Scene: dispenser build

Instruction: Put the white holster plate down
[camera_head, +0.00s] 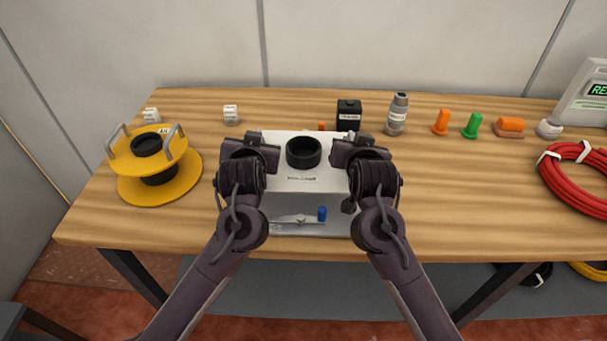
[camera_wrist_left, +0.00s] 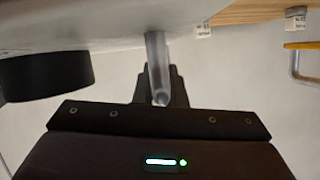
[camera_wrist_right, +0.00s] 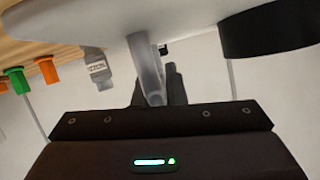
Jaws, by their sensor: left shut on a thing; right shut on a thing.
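The white holster plate (camera_head: 318,183) is between my two grippers in the head view, with a black ring (camera_head: 303,152) on top and a small printed label on it. My left gripper (camera_head: 255,147) is shut on its left handle, a grey bar that shows in the left wrist view (camera_wrist_left: 157,62). My right gripper (camera_head: 355,147) is shut on its right handle, which shows in the right wrist view (camera_wrist_right: 147,65). The plate looks roughly level above a grey base (camera_head: 285,229) that carries a blue peg (camera_head: 322,214). I cannot tell whether they touch.
The yellow spool holder (camera_head: 160,191) stands left on the wooden table (camera_head: 430,215). Behind the plate are a black box (camera_head: 349,115) and a grey bottle (camera_head: 397,115). Orange and green pegs (camera_head: 472,125) and a red cable coil (camera_head: 575,180) lie right. The table's front right is clear.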

